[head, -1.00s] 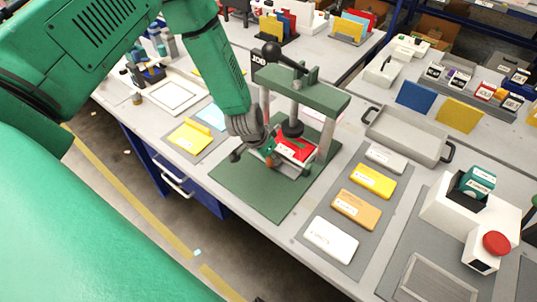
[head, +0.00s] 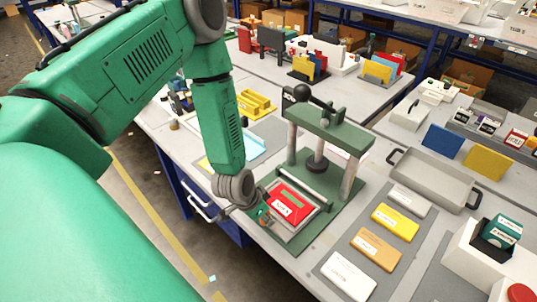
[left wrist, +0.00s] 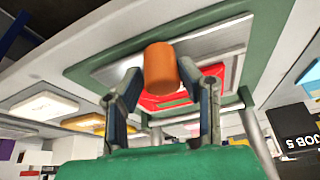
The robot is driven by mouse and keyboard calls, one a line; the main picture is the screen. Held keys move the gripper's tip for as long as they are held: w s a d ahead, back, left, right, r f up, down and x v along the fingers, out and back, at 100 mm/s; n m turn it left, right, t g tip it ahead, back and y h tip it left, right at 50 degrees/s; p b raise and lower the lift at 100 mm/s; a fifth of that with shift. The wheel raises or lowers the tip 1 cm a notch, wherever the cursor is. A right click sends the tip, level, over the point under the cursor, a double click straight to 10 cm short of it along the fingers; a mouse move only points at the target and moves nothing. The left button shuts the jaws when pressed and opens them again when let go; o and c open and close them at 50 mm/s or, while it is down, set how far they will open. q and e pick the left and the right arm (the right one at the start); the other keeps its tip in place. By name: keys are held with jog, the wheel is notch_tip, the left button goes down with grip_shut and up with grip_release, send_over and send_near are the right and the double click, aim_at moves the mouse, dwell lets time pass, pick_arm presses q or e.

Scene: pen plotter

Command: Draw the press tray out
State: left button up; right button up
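The press tray (head: 303,225) is a grey metal plate carrying a red piece (head: 292,193) with a white label. It lies on the green base in front of the press (head: 330,122), mostly clear of the posts and the round ram. My left gripper (head: 262,210) is at the tray's near-left edge. In the left wrist view, the fingers (left wrist: 165,88) are on both sides of an orange cylindrical handle (left wrist: 160,65), closed on it; the grey tray (left wrist: 122,72) is behind. The handle is largely hidden in the head view. My right gripper is not in view.
Labelled plates in white, yellow and orange (head: 375,248) lie on a grey mat right of the press. An empty grey tray (head: 430,178) with black handles stands behind them. A red button (head: 520,294) is at lower right. The aisle floor is at left.

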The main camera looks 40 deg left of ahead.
pick_arm(q)
jog(key=shift+o, duration=0.7)
jog(key=shift+s, duration=0.15)
jog(key=shift+a+f, duration=0.1)
jog(key=shift+a, duration=0.25)
jog(key=v, duration=1.1)
jog(key=shift+s+a+r, duration=0.2)
jog(key=shift+a+r, duration=0.05)
jog(key=shift+r, duration=0.05)
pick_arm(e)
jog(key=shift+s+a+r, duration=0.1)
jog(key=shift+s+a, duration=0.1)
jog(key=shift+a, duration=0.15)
pick_arm(q)
jog(key=shift+d, duration=0.25)
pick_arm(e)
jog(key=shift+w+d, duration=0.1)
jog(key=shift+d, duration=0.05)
